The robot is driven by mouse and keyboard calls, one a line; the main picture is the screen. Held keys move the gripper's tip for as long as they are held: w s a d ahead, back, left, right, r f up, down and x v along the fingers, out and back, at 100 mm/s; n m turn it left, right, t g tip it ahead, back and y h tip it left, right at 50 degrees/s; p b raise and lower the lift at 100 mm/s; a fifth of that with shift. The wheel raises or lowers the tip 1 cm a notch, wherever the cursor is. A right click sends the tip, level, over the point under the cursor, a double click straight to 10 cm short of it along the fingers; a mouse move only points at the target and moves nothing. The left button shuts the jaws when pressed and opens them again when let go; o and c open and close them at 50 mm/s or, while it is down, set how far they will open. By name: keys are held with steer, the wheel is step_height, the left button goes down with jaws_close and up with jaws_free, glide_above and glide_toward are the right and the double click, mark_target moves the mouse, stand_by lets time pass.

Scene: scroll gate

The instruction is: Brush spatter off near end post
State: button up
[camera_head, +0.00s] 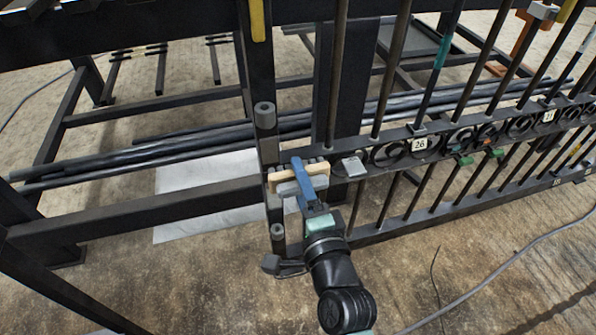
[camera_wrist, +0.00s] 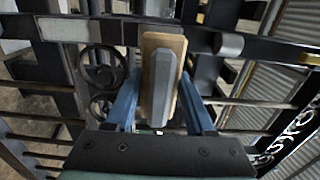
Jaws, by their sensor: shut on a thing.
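My gripper (camera_head: 302,178), with blue fingers, is shut on a brush. The brush has a pale wooden back (camera_head: 277,182) and a grey grip; in the wrist view its grey grip (camera_wrist: 160,85) sits between both fingers. The dark near end post (camera_head: 257,75) of the scroll gate stands upright just left of my gripper. The brush is at the post, about level with the gate's upper scroll rail; I cannot tell whether its bristles touch. The brush and fingers hide part of the post. I cannot make out spatter on its visible faces.
The gate's bars and scroll row (camera_head: 390,152) run off to the right, with a small tag marked 26 (camera_head: 419,145). Grey hinge barrels (camera_head: 265,115) sit on the post. Long dark bars (camera_head: 130,155) lie at left over a pale sheet (camera_head: 185,175). A cable (camera_head: 510,260) crosses the floor.

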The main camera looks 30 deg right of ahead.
steer(key=shift+p+v, duration=0.5)
steer(key=shift+v, duration=1)
